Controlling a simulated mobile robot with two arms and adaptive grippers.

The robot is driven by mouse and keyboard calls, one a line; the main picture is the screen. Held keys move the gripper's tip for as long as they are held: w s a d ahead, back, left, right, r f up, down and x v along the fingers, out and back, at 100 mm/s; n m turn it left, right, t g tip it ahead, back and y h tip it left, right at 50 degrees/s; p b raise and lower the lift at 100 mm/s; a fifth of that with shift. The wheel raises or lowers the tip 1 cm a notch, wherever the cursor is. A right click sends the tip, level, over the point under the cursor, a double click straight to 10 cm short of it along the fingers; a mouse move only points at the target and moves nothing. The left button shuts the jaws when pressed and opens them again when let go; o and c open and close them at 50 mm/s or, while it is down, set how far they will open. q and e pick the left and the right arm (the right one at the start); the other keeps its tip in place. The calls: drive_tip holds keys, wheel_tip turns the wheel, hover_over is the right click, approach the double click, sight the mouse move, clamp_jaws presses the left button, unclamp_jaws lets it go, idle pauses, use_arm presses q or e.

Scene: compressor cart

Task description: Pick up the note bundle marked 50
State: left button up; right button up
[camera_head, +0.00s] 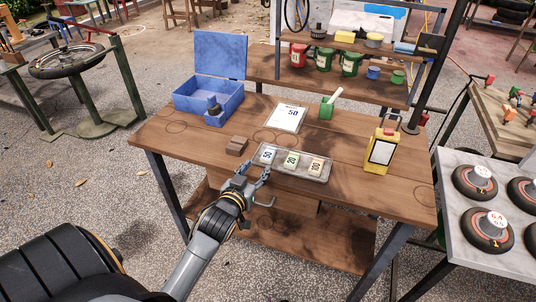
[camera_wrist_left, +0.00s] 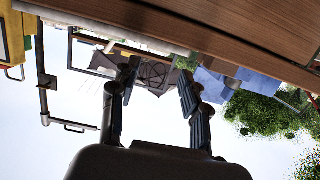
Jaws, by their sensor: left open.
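The note bundle marked 50 (camera_head: 267,155) lies at the left end of a clear shallow tray (camera_head: 320,178) on the wooden workbench. A bundle with a green label (camera_head: 291,159) and one with an orange label (camera_head: 315,166) lie to its right in the same tray. My left gripper (camera_head: 254,170) is at the bench's front edge, just in front of and left of the 50 bundle. Its fingers are spread apart and empty; they also show in the left wrist view (camera_wrist_left: 160,72). The bundles cannot be made out there. My right gripper is not in view.
A white card reading 50 (camera_head: 286,118) lies behind the tray. A brown block (camera_head: 237,146) is left of it. A blue open case (camera_head: 208,95), green holder (camera_head: 326,109) and yellow device (camera_head: 380,152) stand around. The bench's front left is clear.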

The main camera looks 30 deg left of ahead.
sight(268, 155)
use_arm(q)
drive_tip(key=x, duration=0.3)
drive_tip(key=shift+d, duration=0.15)
drive_tip(key=shift+w, duration=0.4)
drive_tip(key=x, duration=0.5)
drive_tip(key=shift+f+p, duration=0.2)
drive_tip(key=shift+p, duration=0.2)
drive_tip(key=c, duration=0.6)
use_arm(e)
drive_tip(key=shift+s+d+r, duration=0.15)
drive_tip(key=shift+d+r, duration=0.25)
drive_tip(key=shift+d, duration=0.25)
